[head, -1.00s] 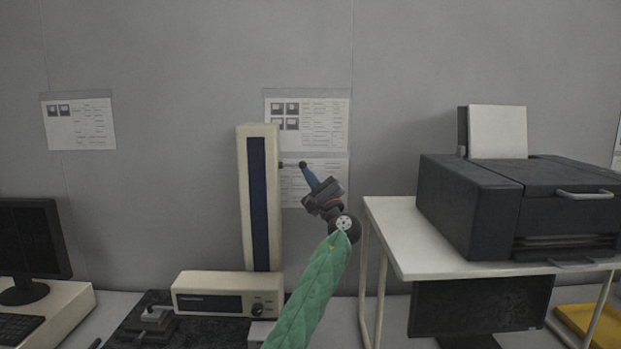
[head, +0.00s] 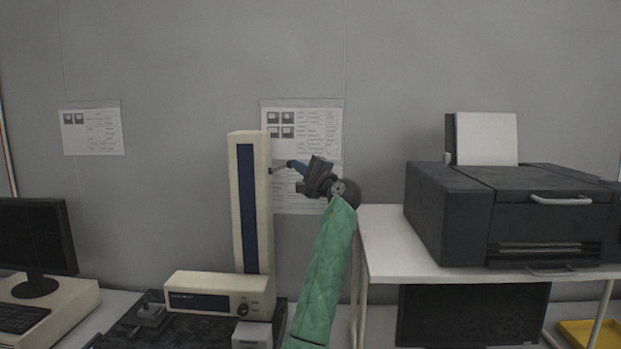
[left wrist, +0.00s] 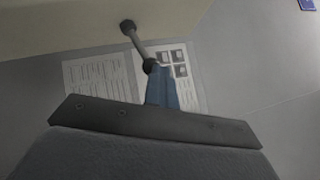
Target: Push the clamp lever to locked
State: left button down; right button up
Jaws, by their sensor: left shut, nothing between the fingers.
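The clamp lever (head: 280,167) is a thin grey rod on the right side of the tall cream column (head: 236,205) with a dark blue front strip. In the left wrist view the lever (left wrist: 138,44) has a black knob at each end, one of them at the cream surface. My left gripper (head: 292,165) comes from the right and points left at the lever's free end. Its blue fingers (left wrist: 163,88) are shut with nothing between them. The fingertips are right beside the free knob; I cannot tell whether they touch. My right gripper is in neither view.
A cream control box (head: 215,293) with a knob stands at the column's foot on a dark base. A white table (head: 385,245) with a black printer (head: 510,210) stands at right. A monitor (head: 35,238) is at left. Paper sheets hang on the grey wall behind.

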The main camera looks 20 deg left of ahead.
pick_arm(q)
jog(key=r+n+g+h, duration=0.1)
jog(key=a+r+n+h+p, duration=0.1)
jog(key=a+r+n+g+h, duration=0.1)
jog(key=n, duration=0.1)
jog(key=shift+s+a+r+g, duration=0.25)
jog(key=shift+s+r+g, duration=0.05)
jog(key=shift+s+r, duration=0.05)
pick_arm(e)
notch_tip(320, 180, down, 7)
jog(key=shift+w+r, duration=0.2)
